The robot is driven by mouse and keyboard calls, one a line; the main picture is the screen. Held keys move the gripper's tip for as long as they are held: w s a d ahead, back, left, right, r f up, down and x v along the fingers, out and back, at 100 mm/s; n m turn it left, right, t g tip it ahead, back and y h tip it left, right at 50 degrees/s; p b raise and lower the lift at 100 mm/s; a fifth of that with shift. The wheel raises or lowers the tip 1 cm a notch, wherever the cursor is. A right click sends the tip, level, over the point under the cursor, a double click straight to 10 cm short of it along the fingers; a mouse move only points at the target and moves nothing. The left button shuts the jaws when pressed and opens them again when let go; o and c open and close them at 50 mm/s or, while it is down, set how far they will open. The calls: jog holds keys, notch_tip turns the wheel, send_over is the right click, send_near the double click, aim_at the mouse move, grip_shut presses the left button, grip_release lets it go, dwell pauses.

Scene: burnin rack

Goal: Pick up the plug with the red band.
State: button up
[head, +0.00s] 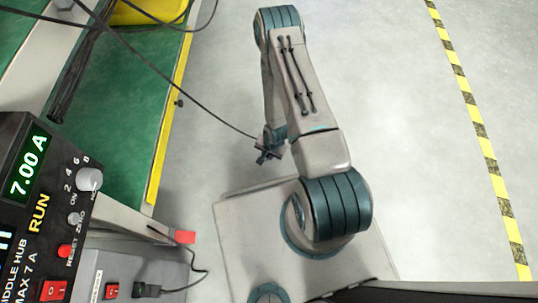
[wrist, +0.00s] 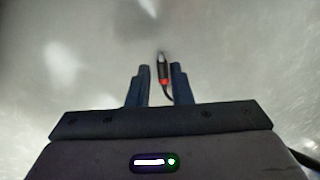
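The plug with the red band (wrist: 163,70) is a small dark plug, seen in the wrist view between the fingers of my gripper (wrist: 160,82). Its tip points away from the wrist, and its dark cable runs back toward the palm. It lies close to the right finger; a thin gap seems to show at the left finger. In the head view my gripper (head: 268,152) is over the pale floor, with a black cable (head: 190,93) running to it from the upper left.
A green bench (head: 130,120) with a yellow edge stands at the left. A black control panel (head: 40,190) reads 7.00 A. Below it, a black plug (head: 148,290) with a cable sits by a red switch. Open floor (head: 410,110) lies right, with a striped line (head: 465,90).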

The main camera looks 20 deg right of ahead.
aim_at(266, 158)
jog(key=f+b, duration=0.1)
jog(key=f, duration=0.1)
jog(key=w+f+b, duration=0.1)
jog(key=f+b, duration=0.1)
jog(key=f, duration=0.1)
jog(key=shift+w+r, duration=0.1)
jog(key=shift+r, duration=0.05)
grip_shut()
jog(key=shift+r, duration=0.1)
